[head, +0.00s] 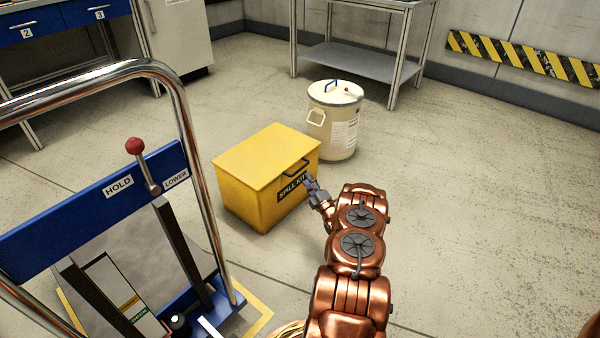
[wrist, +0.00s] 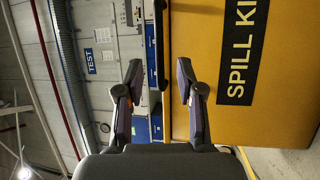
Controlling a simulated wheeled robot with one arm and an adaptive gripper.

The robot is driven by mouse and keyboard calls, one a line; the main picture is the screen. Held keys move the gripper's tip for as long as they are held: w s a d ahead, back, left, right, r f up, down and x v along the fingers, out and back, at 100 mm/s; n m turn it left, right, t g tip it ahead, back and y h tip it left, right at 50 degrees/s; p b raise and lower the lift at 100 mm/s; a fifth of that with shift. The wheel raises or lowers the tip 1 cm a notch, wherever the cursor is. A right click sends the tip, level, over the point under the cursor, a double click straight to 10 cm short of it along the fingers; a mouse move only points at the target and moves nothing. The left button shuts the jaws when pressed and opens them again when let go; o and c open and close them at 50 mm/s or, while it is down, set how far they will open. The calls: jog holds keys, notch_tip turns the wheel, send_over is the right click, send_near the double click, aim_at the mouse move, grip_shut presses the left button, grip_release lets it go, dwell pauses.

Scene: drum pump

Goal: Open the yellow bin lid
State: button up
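The yellow bin (head: 250,195) stands on the floor with a "SPILL KIT" label on its front face. Its flat yellow lid (head: 262,153) lies closed on top. A dark handle (head: 294,168) sits at the lid's front edge above the label. My gripper (head: 312,182) is at the bin's front right, close to the handle. In the wrist view, my gripper (wrist: 157,88) is open, with nothing held. The dark handle bar (wrist: 154,45) shows beyond and between the fingers, and the front face (wrist: 270,95) fills the right side. Contact with the handle cannot be told.
A cream drum (head: 333,125) stands just behind the bin to the right. A blue-panelled trolley (head: 80,215) with a chrome rail is at the left. A metal table (head: 365,62) stands at the back. The floor to the right is clear.

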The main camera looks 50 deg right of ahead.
aim_at(300, 169)
jog(key=b+x, duration=0.2)
jog(key=x, duration=0.5)
jog(key=shift+w, duration=0.1)
grip_shut()
dwell(0.6)
